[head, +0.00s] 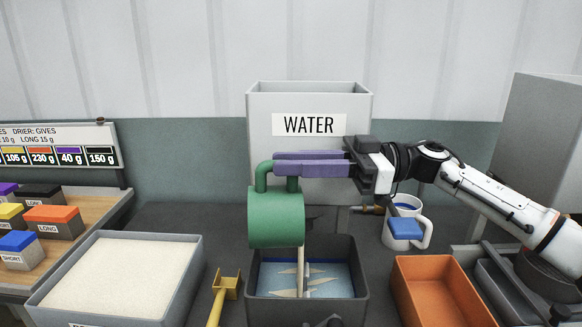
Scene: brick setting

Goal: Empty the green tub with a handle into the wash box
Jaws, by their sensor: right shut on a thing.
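My right gripper (312,164), with purple fingers, is shut on the handle of the green tub (272,217). The tub lies tipped on its side in the air, handle uppermost, above the dark grey wash box (354,294). A narrow pale streak (301,268) runs down from the tub's right end into the box. Pale pointed shapes show in the blue inside of the box. The inside of the tub is hidden. My left gripper is not in view.
A tray of white grains (190,262) stands left, with a yellow tool (222,290) beside it. An orange bin (437,290) and a white mug (397,232) with a blue block-like part stand right. The WATER tank (309,101) stands behind. Labelled blocks sit far left.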

